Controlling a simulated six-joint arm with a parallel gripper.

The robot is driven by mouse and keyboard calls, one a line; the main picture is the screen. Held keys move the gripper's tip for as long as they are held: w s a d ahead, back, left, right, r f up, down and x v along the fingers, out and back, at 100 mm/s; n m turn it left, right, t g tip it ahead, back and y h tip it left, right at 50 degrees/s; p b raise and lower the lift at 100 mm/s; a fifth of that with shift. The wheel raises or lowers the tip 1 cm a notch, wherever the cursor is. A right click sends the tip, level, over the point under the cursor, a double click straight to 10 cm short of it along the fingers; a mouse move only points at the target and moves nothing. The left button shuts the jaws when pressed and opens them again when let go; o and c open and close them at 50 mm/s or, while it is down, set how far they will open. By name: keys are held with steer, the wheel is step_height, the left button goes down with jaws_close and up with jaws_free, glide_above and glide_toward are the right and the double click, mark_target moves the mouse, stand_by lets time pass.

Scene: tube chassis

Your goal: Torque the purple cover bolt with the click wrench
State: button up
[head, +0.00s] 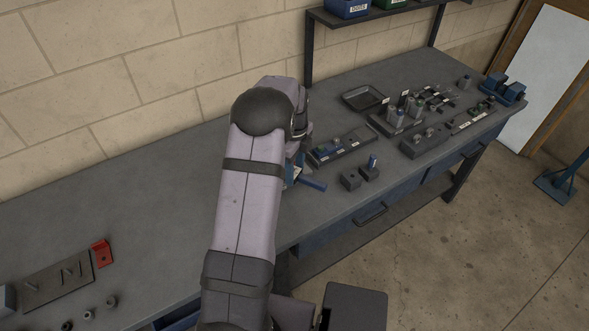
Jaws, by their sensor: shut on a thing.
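My gripper (294,172) is over the bench, mostly hidden behind my own arm. It is shut on a blue-handled tool that looks like the click wrench (313,184); the handle sticks out to the right, low over the bench near its front edge. The fingertips and the tool's head are hidden. I cannot pick out the purple cover bolt in this view. A dark fixture plate (342,147) with small blue and green parts lies just right of my gripper.
Two dark blocks (350,180) stand right of the handle, one bearing a blue piece (373,160). An empty tray (365,98) and crowded fixtures (398,118) lie further right. A red bracket (101,254) and dark plate (55,284) lie at left. The left-middle bench (150,190) is clear.

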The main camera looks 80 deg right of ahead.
mark_target(295, 173)
steer(key=shift+f, duration=0.15)
steer(key=shift+f+b, duration=1.05)
steer(key=shift+f, duration=0.3)
steer(key=shift+f+b, duration=0.5)
steer(key=shift+f, duration=0.55)
steer(key=o, duration=1.6)
